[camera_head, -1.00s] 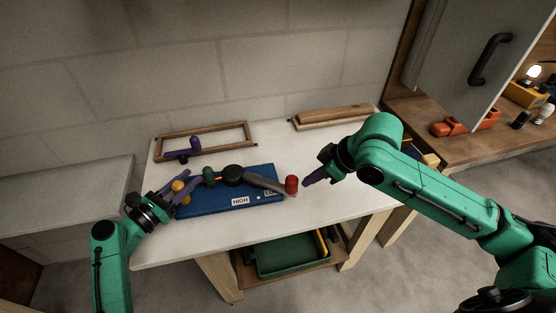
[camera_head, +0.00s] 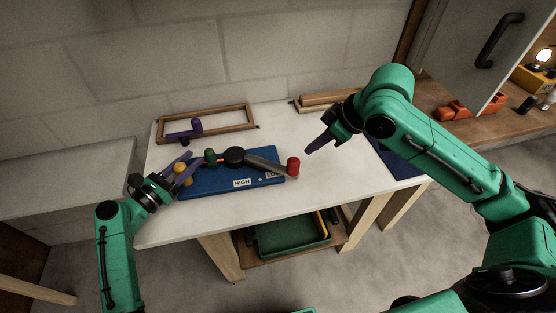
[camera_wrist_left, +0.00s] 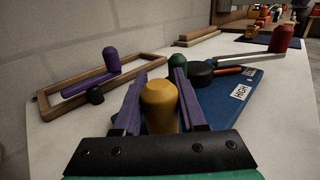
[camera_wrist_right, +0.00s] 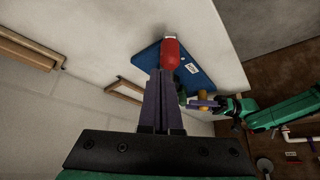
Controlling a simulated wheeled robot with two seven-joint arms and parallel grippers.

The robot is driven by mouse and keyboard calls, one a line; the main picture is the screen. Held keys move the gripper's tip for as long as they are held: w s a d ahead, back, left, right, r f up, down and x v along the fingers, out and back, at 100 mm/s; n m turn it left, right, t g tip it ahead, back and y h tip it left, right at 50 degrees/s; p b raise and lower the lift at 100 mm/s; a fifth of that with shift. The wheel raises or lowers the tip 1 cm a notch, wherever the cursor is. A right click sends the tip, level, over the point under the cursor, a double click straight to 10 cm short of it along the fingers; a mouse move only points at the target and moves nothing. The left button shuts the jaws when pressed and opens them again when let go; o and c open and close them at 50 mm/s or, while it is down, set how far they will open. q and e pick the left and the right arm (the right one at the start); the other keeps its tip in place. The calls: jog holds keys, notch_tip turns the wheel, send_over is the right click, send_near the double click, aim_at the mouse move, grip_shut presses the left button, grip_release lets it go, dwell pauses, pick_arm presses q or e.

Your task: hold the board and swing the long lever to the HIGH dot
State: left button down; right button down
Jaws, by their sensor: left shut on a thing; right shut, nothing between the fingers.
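The blue board (camera_head: 210,184) lies on the white table, with HIGH and LOW labels along its front edge. The long grey lever (camera_head: 266,164) runs from a black hub (camera_head: 234,156) to a red knob (camera_head: 293,166) at the right, near the LOW label. A short arm with a green knob (camera_head: 210,157) is left of the hub. My left gripper (camera_head: 183,168) is shut on the yellow knob (camera_wrist_left: 159,103) at the board's left end. My right gripper (camera_head: 309,151) is shut and empty, just right of the red knob, which also shows in the right wrist view (camera_wrist_right: 170,54). The HIGH label (camera_head: 242,183) is visible.
A wooden frame (camera_head: 232,110) with a purple handle (camera_head: 196,125) lies at the back left. Wooden bars (camera_head: 330,98) lie at the back right. A green tray (camera_head: 292,236) sits on the lower shelf. The table front is clear.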

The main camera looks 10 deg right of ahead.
aim_at(294, 165)
pick_arm(q)
jog(key=shift+f, duration=0.1)
pick_arm(e)
jog(key=w+r+g+h, duration=0.2)
jog(key=w, duration=0.3)
jog(key=x, duration=0.3)
jog(key=s+x, duration=0.1)
jog(key=x, duration=0.2)
jog(key=d+x, duration=0.1)
jog(key=x, duration=0.1)
jog(key=shift+s+a+f, duration=0.1)
jog(key=shift+a+f, duration=0.05)
jog(key=shift+f, duration=0.45)
dwell(1.1)
jog(key=shift+s+a, duration=1.2)
jog(key=shift+s, duration=0.3)
jog(key=shift+s+a, duration=1.2)
jog(key=shift+s, duration=0.35)
jog(key=shift+w+d, duration=0.4)
jog(key=shift+w, duration=0.1)
jog(key=shift+r, duration=3.55)
